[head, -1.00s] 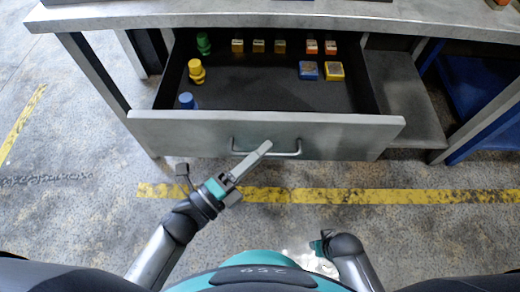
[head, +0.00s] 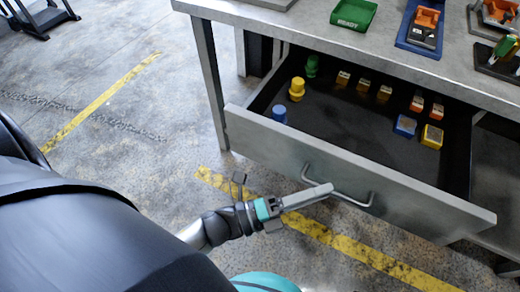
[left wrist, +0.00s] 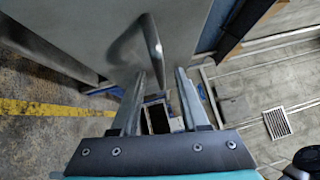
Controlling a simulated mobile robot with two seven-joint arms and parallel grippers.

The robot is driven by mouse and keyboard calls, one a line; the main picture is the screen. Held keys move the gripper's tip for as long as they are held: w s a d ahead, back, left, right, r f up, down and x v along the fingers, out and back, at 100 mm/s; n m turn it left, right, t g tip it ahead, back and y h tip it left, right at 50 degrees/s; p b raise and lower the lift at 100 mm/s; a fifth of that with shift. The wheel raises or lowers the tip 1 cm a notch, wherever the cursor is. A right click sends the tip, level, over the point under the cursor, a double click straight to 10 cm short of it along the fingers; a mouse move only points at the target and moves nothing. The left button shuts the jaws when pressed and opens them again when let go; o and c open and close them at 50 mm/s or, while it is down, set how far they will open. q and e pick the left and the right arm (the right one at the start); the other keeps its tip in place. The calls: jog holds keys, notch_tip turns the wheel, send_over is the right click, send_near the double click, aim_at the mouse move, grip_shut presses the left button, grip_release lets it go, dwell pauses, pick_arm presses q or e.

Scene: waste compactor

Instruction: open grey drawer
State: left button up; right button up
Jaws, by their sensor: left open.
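The grey drawer (head: 310,158) is pulled out from under the grey workbench, and its inside shows in the head view. Its bar handle (head: 345,194) is on the front panel. My left gripper (head: 330,188) is in front of the panel with its fingertips close to the left end of the handle. In the left wrist view, the handle (left wrist: 152,50) shows just beyond the two spread fingers (left wrist: 158,95), which are open with nothing between them. Whether a finger touches the handle I cannot tell. My right gripper is not in view.
In the drawer are a green (head: 312,66), a yellow (head: 297,89) and a blue piece (head: 279,113), plus several small boxes. On the workbench top (head: 300,22) are a green bin (head: 353,14) and a blue tray (head: 418,40).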

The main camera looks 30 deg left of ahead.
pick_arm(q)
jog(key=p+v, duration=0.1)
jog(key=v, duration=1.1)
jog(key=shift+s+a, duration=0.2)
jog(key=shift+a, duration=0.05)
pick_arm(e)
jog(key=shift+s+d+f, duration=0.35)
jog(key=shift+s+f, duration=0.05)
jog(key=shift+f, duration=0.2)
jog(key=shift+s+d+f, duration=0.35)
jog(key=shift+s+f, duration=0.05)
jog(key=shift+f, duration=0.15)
